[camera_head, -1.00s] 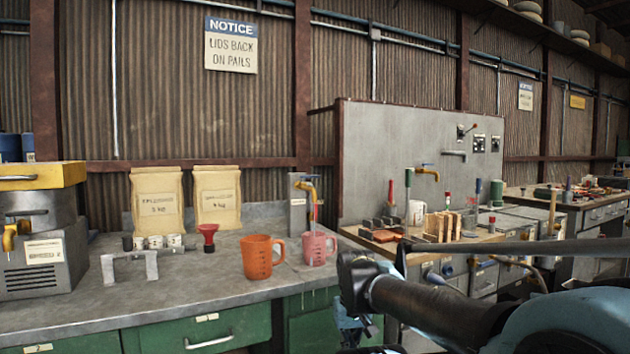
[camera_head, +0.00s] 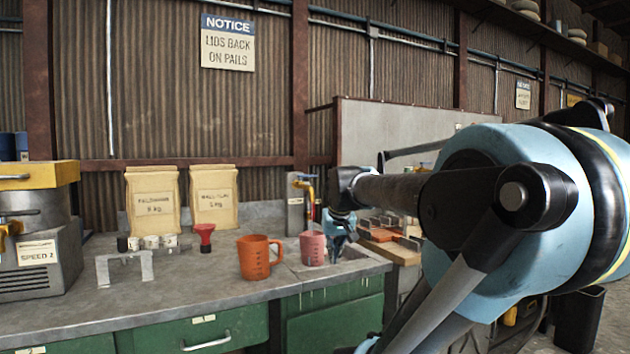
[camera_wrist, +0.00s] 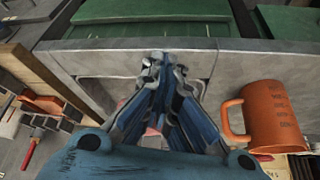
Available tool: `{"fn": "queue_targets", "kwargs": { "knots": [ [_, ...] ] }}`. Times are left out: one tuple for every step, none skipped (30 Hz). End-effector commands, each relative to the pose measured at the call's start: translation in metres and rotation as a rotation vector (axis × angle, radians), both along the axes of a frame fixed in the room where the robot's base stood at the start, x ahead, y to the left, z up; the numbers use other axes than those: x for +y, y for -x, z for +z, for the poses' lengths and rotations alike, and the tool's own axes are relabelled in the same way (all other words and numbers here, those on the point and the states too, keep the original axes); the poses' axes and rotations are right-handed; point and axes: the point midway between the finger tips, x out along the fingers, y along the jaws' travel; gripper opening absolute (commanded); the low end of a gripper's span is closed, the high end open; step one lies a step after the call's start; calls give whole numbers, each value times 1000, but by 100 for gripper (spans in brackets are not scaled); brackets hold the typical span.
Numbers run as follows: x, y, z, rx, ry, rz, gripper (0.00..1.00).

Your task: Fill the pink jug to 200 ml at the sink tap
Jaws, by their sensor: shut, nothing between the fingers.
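The pink jug (camera_head: 313,249) stands upright at the right end of the grey bench by the sink (camera_head: 352,262), below the yellow tap (camera_head: 306,187). My gripper (camera_head: 343,243) is beside the jug's right side in the head view and covers its handle; I cannot tell whether they touch. In the wrist view my gripper (camera_wrist: 165,62) is shut and empty, pointing towards the bench front, and it hides most of the pink jug (camera_wrist: 151,132). The jug's inside and any water level are not visible.
An orange jug (camera_head: 254,257) stands close left of the pink one; it also shows in the wrist view (camera_wrist: 273,117). A red funnel (camera_head: 205,236), two paper bags (camera_head: 153,202) and a metal bracket (camera_head: 124,268) stand further left. The front bench top is clear.

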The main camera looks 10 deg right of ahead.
Motion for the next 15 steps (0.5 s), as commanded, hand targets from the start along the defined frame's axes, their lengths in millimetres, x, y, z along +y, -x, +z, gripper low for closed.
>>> {"fn": "queue_targets", "kwargs": {
  "knots": [
    [0,-26,26,-32,-1,-1,0],
    [0,-40,40,-50,-1,-1,0],
    [0,-58,58,-76,-2,-1,0],
    [0,-72,72,-96,-3,-2,0],
    [-1,-86,85,-116,-3,-2,0],
    [-1,-104,103,-141,-4,-2,0],
    [-1,-118,116,-161,-4,-2,0],
    [-1,-132,129,-181,-5,-2,0],
    [-1,-149,146,-206,-6,-3,0],
    [-1,-163,158,-225,-5,-4,0],
    [-2,-175,170,-244,-5,-4,0],
    [-2,-191,185,-266,-6,-4,0],
    [-2,-202,195,-283,-7,-4,0],
    [-2,-213,204,-298,-6,-5,0],
    [-3,-225,216,-317,-7,-6,0]
  ]
}}
